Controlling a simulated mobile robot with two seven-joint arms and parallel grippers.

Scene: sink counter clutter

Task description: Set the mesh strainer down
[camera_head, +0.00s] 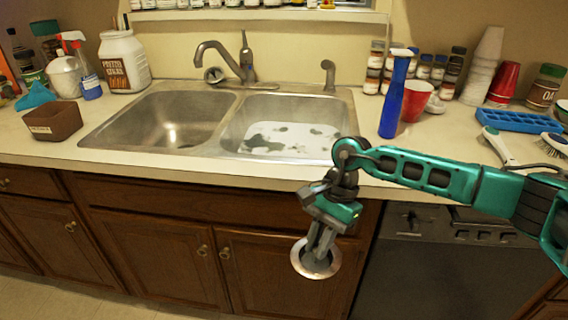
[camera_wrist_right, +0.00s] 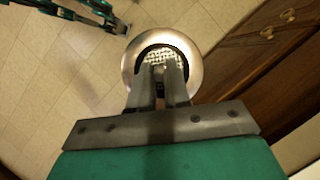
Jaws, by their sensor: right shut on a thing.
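The mesh strainer (camera_head: 303,262) is a small round metal piece with a broad shiny rim and a mesh centre. My right gripper (camera_head: 318,254) is shut on it and points down, holding it in the air in front of the cabinet doors, below the counter edge. In the right wrist view the strainer's rim (camera_wrist_right: 131,66) shows around the mesh, with both fingers of the right gripper (camera_wrist_right: 162,70) at its middle. The floor lies well below it. My left gripper is not in the head view.
The double sink (camera_head: 160,96) is set in the counter, its right basin holding a white, dark-spotted surface. A brown box (camera_head: 53,122) stands left of it. The front counter strip is clear.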

